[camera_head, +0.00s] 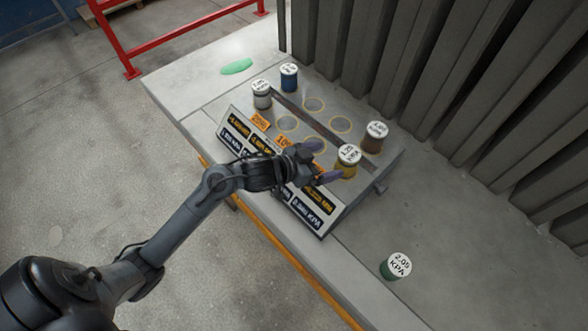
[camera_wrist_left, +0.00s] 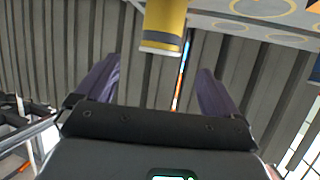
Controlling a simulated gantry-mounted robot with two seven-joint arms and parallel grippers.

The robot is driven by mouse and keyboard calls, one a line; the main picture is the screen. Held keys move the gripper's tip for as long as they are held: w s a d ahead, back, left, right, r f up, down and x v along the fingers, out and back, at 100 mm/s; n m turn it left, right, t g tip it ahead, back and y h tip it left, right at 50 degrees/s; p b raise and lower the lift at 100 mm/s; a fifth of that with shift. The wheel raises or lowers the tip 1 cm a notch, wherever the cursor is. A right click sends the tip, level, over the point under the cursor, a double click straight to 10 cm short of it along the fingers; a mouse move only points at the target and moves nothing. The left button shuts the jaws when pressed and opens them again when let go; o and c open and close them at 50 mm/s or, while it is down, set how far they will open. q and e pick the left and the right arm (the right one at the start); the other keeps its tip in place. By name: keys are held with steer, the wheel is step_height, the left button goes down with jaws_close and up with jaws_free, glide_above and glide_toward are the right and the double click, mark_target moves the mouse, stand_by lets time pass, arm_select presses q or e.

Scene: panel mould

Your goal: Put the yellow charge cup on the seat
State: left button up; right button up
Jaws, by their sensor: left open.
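The yellow charge cup (camera_head: 347,168) stands upright with a white labelled lid at the front right of the grey panel (camera_head: 392,160). Whether it sits in a ring there is hidden. My left gripper (camera_head: 322,161) is open, its purple fingers pointing at the cup from the left. In the left wrist view the yellow cup (camera_wrist_left: 163,22) shows at the top, between the lines of the fingers and beyond the open fingertips (camera_wrist_left: 158,68). I see nothing held. Empty ringed seats (camera_head: 314,104) show on the panel top, including one at the right (camera_head: 341,124). My right gripper is not in view.
A white-lidded cup (camera_head: 262,100), a blue cup (camera_head: 289,81) and a brown cup (camera_head: 375,143) stand on the panel. A green cup (camera_head: 391,271) stands apart on the table at the lower right. A grey corrugated wall (camera_head: 440,75) rises behind. A green patch (camera_head: 236,66) lies at the back left.

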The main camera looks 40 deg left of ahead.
arm_select(q)
steer(key=s+f+n+g+y, duration=0.1)
steer(key=s+f+g, duration=0.3)
steer(key=s, duration=0.9)
steer(key=s+f+n+g+y, duration=0.1)
steer(key=s+f+g+y, duration=0.3)
steer(key=s, duration=0.9)
step_height(320, 180, down, 3)
steer(key=shift+s+f+n+g, duration=0.2)
steer(key=shift+s+n+g, duration=0.1)
steer(key=shift+g, duration=0.2)
steer(key=shift+d, duration=0.1)
